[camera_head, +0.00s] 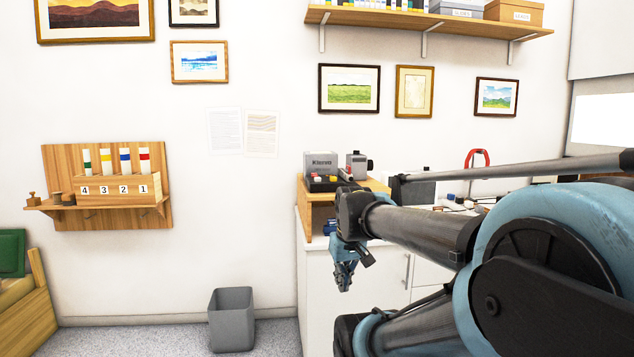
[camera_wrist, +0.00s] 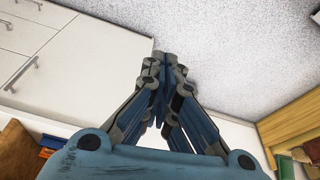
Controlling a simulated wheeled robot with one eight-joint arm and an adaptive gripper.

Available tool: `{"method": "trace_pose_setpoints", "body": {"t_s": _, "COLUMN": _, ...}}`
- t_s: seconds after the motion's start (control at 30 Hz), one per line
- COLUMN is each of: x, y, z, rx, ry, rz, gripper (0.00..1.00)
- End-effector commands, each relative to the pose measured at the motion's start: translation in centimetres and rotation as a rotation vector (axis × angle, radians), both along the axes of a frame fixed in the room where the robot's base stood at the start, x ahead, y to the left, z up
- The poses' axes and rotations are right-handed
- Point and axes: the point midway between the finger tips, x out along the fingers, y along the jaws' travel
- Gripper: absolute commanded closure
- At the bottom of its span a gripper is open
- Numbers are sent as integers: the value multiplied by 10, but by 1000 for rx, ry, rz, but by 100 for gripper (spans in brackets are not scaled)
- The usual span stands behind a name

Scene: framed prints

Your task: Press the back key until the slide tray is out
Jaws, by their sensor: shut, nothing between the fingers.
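A grey boxy device (camera_head: 320,162) with lettering on its front sits on a small wooden stand (camera_head: 322,205) at the counter's left end. Small red and yellow pieces, perhaps keys, show low on its front; which is the back key I cannot tell. A second grey unit with a dark knob (camera_head: 358,165) stands to its right. I cannot make out a slide tray. My gripper (camera_head: 343,286) points down, below and right of the stand, in front of the white cabinet. It is shut and empty, also in the wrist view (camera_wrist: 166,56), apart from the device.
The white cabinet (camera_head: 375,275) has handles on its doors. A grey bin (camera_head: 231,318) stands on the floor at left. A wall rack (camera_head: 107,190) holds numbered tubes. My arm covers much of the counter at right. Open floor lies between bin and cabinet.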

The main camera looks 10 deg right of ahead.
Motion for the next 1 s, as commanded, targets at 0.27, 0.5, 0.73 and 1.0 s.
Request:
{"method": "trace_pose_setpoints", "body": {"t_s": 0.27, "x": 79, "y": 5, "z": 71, "rx": -14, "ry": -89, "rz": 140, "gripper": 100}}
{"method": "trace_pose_setpoints", "body": {"t_s": 0.5, "x": 148, "y": 9, "z": 126, "rx": -37, "ry": -169, "rz": 258, "gripper": 100}}
{"method": "trace_pose_setpoints", "body": {"t_s": 0.73, "x": 217, "y": 12, "z": 175, "rx": -68, "ry": -247, "rz": 363, "gripper": 100}}
{"method": "trace_pose_setpoints", "body": {"t_s": 1.0, "x": 299, "y": 12, "z": 226, "rx": -118, "ry": -339, "rz": 480, "gripper": 100}}
